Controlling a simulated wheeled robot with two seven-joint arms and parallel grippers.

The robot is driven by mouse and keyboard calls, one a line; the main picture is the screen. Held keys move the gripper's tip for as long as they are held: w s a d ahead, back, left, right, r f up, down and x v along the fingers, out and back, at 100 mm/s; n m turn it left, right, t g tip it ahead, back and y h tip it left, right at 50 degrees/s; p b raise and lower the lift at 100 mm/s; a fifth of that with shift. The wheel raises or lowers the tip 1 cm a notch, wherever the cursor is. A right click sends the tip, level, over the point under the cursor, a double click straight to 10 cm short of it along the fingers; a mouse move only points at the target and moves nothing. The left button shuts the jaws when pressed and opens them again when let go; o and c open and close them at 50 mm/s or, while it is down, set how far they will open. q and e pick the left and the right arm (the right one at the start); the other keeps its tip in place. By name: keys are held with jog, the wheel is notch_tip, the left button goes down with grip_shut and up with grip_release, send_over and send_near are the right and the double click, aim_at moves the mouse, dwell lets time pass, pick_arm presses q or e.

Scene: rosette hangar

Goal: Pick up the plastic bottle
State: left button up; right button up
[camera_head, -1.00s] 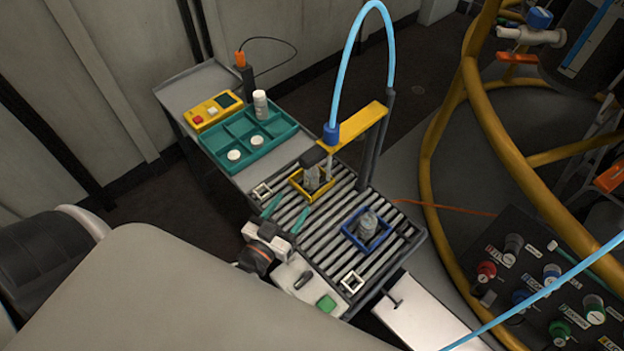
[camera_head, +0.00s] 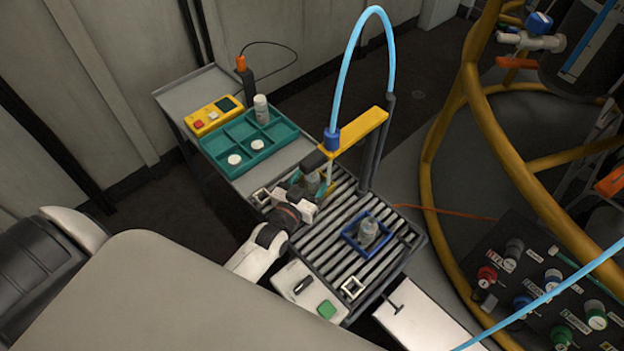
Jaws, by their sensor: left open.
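A clear grey bottle (camera_head: 367,231) stands in a blue square frame on the roller conveyor. A second grey container (camera_head: 313,165) stands farther back under the yellow arm of a stand. It is largely hidden by my left gripper (camera_head: 312,184), which is open with its teal fingers close around or beside it; contact cannot be told. A white capped bottle (camera_head: 261,108) stands in the teal tray. My right gripper is not in view.
The teal divided tray (camera_head: 272,148) also holds two white discs. A yellow control box (camera_head: 213,115) is beside it. A yellow-topped stand (camera_head: 358,133) with a blue hose rises over the conveyor (camera_head: 335,215). A panel with a green button (camera_head: 326,307) is at the front.

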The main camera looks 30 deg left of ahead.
pick_arm(q)
jog(key=c, duration=1)
jog(key=shift+c, duration=0.2)
jog(key=shift+r, duration=0.5)
notch_tip(320, 180, up, 2)
jog(key=shift+r+p, duration=0.2)
jog(key=shift+p, duration=0.2)
jog(key=s, duration=1.8)
jog(key=r+p, duration=0.5)
jog(key=shift+a+r+p, duration=0.1)
jog(key=shift+a+p, duration=0.1)
jog(key=shift+p, duration=0.1)
